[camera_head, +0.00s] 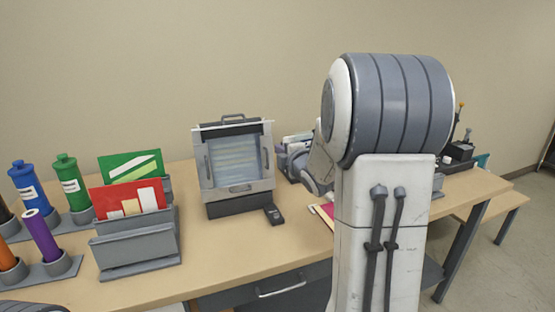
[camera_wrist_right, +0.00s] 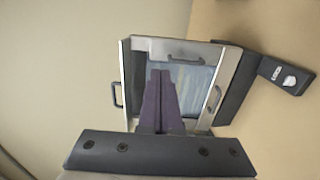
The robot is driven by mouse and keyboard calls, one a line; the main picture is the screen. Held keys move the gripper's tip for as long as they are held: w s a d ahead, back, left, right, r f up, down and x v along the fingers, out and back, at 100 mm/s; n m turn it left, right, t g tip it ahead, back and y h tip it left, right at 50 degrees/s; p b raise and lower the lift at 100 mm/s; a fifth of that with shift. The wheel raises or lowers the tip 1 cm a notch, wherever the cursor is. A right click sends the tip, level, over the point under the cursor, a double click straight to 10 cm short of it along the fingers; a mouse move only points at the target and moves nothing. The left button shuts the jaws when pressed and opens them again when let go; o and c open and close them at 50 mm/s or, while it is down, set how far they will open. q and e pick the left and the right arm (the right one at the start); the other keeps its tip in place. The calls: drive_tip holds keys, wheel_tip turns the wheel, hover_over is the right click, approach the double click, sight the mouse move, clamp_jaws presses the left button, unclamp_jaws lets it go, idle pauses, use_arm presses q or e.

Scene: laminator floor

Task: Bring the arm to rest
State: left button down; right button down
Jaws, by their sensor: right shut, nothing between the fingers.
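My right arm (camera_head: 385,200) stands folded up large in the right foreground of the head view. Its forearm and wrist reach back toward the table, and the right gripper is mostly hidden behind the arm there. In the right wrist view the right gripper (camera_wrist_right: 161,76) shows two dark fingers closed together with nothing between them. They line up in front of the laminator (camera_wrist_right: 205,75), whose clear window and handles show behind them. The gap between them cannot be judged. My left gripper is not in view.
The grey laminator (camera_head: 235,170) stands on the wooden table (camera_head: 245,245), with a small black device (camera_head: 273,214) beside it. A grey folder rack (camera_head: 140,250) and several coloured bottles and rolls stand at left. Trays and tools lie behind my arm. Table front centre is bare.

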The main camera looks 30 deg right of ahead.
idle(0.7)
drive_tip(key=s+a+f+m+g+y+p, duration=0.1)
drive_tip(key=s+a+f+m+g, duration=0.15)
drive_tip(key=a, duration=0.65)
drive_tip(key=s+a+f+m+g+y+p, duration=0.1)
drive_tip(key=s+a+f+g+y, duration=0.15)
drive_tip(key=a, duration=0.55)
drive_tip(key=s+a+f+m+g+y+p, duration=0.1)
drive_tip(key=s+a+f+g, duration=0.15)
drive_tip(key=a, duration=0.65)
drive_tip(key=s+a+f+m+g, duration=0.1)
drive_tip(key=s+a+g, duration=0.3)
drive_tip(key=s, duration=0.9)
drive_tip(key=s+a+f+m+g+p, duration=0.1)
drive_tip(key=s+a+g, duration=0.3)
drive_tip(key=s, duration=0.9)
drive_tip(key=a+m, duration=0.1)
drive_tip(key=a, duration=0.1)
drive_tip(key=shift+s+a+f, duration=0.2)
drive_tip(key=shift+a, duration=0.2)
